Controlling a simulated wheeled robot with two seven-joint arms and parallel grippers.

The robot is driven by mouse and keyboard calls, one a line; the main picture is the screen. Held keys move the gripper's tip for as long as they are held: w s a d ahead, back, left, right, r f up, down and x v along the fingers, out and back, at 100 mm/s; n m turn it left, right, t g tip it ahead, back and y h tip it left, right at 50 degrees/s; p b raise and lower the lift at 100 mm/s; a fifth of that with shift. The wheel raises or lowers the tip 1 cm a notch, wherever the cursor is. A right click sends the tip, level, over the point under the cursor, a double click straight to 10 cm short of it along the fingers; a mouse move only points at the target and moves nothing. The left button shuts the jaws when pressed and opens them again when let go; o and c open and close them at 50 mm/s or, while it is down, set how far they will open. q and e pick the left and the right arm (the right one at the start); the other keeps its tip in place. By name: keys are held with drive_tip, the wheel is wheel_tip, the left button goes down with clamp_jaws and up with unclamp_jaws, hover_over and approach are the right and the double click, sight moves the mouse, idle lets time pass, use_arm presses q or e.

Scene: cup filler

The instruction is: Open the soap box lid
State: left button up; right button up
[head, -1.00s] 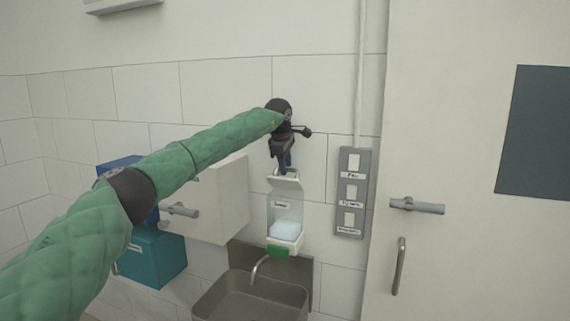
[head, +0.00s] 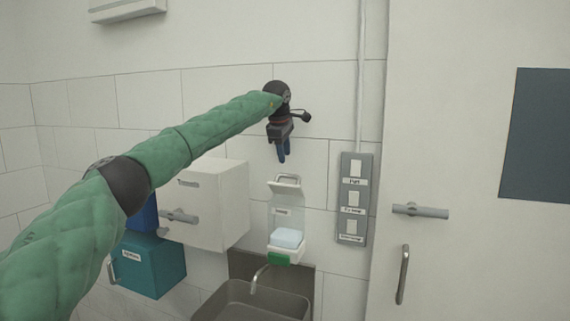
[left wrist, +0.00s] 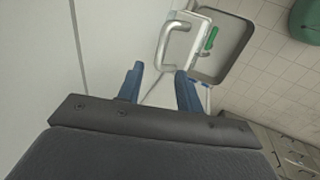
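The soap box (head: 287,222) is on the tiled wall above the sink, with a clear front, a pale block inside and a green part at its bottom. Its lid (head: 286,182) with a handle stands raised at the top. My left gripper (head: 283,159) is just above the lid, pointing down and apart from it. In the left wrist view the blue fingers (left wrist: 158,80) are spread with nothing between them, and the lid's handle (left wrist: 181,40) lies beyond them. My right gripper is not in view.
A sink (head: 250,300) with a tap (head: 259,277) is below the soap box. A white cabinet (head: 222,205) and a teal box (head: 150,267) are to the left. A switch panel (head: 353,198) and a door (head: 450,120) with handles are to the right.

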use_arm(q)
drive_tip(key=shift+s+r, duration=0.1)
drive_tip(key=shift+r, duration=0.2)
